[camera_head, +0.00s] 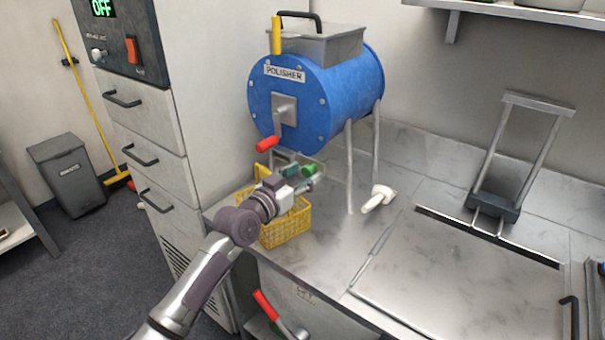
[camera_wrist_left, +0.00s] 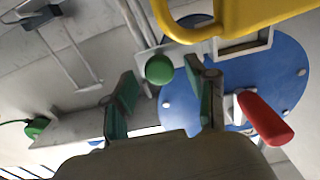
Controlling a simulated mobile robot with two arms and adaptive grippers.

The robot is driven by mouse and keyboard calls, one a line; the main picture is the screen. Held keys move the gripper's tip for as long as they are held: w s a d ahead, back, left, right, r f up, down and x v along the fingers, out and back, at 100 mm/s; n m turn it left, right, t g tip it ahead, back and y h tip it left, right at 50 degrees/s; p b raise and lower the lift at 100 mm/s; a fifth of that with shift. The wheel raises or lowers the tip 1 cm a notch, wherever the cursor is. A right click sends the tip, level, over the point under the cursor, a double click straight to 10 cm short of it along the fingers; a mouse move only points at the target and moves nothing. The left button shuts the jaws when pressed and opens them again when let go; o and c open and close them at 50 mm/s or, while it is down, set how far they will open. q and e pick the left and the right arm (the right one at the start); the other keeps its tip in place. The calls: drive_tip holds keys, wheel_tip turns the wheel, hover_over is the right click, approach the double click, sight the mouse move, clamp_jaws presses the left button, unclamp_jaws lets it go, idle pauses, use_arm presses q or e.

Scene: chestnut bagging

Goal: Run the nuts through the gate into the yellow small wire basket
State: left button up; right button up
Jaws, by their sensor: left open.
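The blue polisher drum (camera_head: 325,90) stands on legs at the back left of the counter, with a red-handled crank (camera_head: 267,144) on its front. A green knob (camera_head: 310,170) shows below the drum. The yellow wire basket (camera_head: 287,228) stands on the counter under it, partly hidden by my left arm. My left gripper (camera_head: 296,168) is open above the basket, close to the knob. In the left wrist view the green knob (camera_wrist_left: 159,69) appears between the open fingers (camera_wrist_left: 163,98); contact cannot be told. No nuts are visible. My right gripper is not in view.
A white object (camera_head: 379,198) lies on the counter right of the basket. A metal frame with a dark base (camera_head: 493,205) stands farther right. A tall grey cabinet (camera_head: 170,90) borders the drum on the left. The front right metal counter surface (camera_head: 450,290) is clear.

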use_arm(q)
drive_tip(key=shift+w, duration=0.1)
clamp_jaws()
drive_tip(key=shift+d, duration=0.15)
drive_tip(key=s+d+p, duration=0.1)
drive_tip(key=d+p, duration=0.1)
drive_tip(key=s+d+p, duration=0.1)
drive_tip(key=s+d, duration=0.1)
drive_tip(key=shift+s+d+p, duration=0.25)
drive_tip(key=shift+p, duration=0.15)
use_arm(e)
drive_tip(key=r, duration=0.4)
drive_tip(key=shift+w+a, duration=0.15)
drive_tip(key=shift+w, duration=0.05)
use_arm(q)
unclamp_jaws()
drive_tip(key=shift+s+d, duration=0.1)
drive_tip(key=shift+d, duration=0.05)
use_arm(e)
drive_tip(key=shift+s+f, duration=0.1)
